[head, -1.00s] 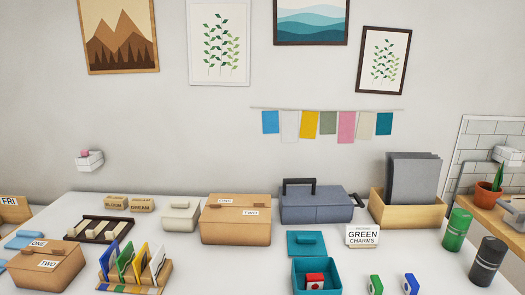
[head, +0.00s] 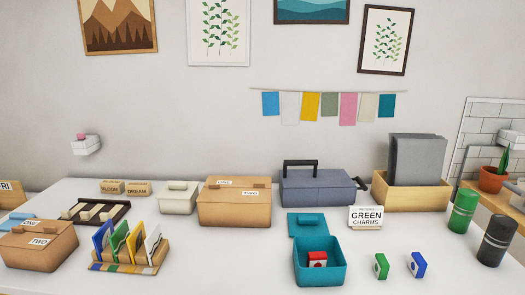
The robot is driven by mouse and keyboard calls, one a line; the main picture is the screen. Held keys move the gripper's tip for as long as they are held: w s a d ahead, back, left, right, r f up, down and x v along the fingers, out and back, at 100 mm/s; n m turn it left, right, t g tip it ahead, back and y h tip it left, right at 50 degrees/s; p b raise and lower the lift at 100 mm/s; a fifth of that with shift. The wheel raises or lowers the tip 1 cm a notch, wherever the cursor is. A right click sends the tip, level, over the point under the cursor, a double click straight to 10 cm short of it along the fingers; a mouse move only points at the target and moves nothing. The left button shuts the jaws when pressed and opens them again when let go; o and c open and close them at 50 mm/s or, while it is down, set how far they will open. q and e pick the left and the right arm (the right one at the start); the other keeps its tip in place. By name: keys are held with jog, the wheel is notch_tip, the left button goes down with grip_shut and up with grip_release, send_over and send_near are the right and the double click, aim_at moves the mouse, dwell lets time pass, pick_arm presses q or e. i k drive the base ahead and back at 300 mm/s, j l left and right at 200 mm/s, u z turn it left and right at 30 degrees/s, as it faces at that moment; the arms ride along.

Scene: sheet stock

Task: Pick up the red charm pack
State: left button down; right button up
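The red charm pack (head: 317,259) is a small red packet with a white label. It stands inside the open teal box (head: 319,277), near the middle of the front of the table in the head view. The box's lid (head: 307,225) lies just behind it. Only the upper part of the pack shows; the front wall of the box hides its lower part. Neither my left nor my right gripper is in view.
A green pack (head: 381,266) and a blue pack (head: 418,264) stand right of the box. A "GREEN CHARMS" sign (head: 366,217) stands behind them. A card rack (head: 130,258) and cardboard boxes (head: 38,244) are at left. Green (head: 462,210) and dark (head: 496,240) cylinders stand at right.

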aim_at(317, 259)
jog(key=j+z, duration=0.2)
jog(key=j, duration=1.05)
jog(key=i, duration=0.05)
